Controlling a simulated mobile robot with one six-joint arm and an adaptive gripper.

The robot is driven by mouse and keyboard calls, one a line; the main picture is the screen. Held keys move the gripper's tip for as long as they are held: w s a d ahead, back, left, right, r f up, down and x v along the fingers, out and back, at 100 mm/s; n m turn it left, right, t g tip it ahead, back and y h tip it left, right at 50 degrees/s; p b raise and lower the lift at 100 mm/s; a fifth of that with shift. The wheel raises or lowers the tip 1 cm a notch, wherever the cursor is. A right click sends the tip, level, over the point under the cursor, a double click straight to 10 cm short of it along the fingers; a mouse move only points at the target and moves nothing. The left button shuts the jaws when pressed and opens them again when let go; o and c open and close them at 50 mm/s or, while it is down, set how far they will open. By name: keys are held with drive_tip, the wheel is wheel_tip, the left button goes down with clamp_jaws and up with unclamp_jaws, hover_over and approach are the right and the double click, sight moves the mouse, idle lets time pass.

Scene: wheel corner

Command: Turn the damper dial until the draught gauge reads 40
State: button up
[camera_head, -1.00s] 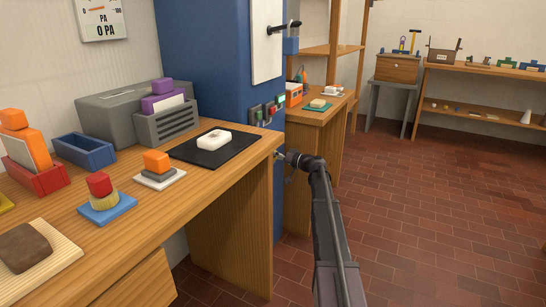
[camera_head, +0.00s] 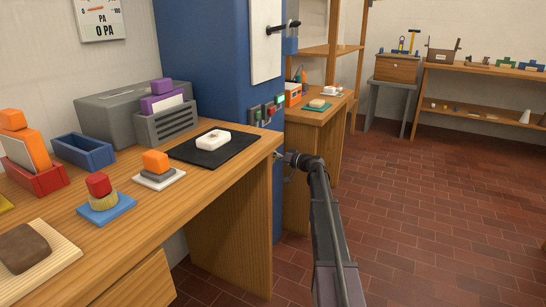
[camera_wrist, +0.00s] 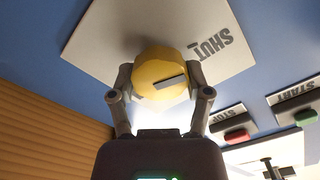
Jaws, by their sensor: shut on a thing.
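The damper dial (camera_wrist: 152,68) is a round yellow knob on a pale plate (camera_wrist: 108,32) in the wrist view. It has a grey pointer mark (camera_wrist: 171,82) on its face. The plate carries the word SHUT, seen upside down, right of the dial. My gripper (camera_wrist: 160,88) is shut on the dial, one finger at each side. The draught gauge (camera_head: 100,20) hangs on the wall at the upper left of the head view, its top cut off. Its readout shows 0 PA. In the head view the dial is hidden behind the desk corner and my arm.
The blue cabinet (camera_head: 200,55) bears the plate. STOP (camera_wrist: 235,134) and START (camera_wrist: 304,115) buttons sit right of the dial in the wrist view. The wooden desk (camera_head: 225,185) stands close left of my arm. The brick floor (camera_head: 430,210) at right is clear.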

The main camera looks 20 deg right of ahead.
drive_tip(key=shift+w+m, duration=0.1)
drive_tip(key=shift+m, duration=0.2)
drive_tip(key=m, duration=1.1)
drive_tip(key=shift+a+f, duration=0.1)
idle(0.4)
drive_tip(key=o, duration=1.2)
drive_tip(key=shift+c, duration=0.2)
drive_tip(key=v, duration=1.2)
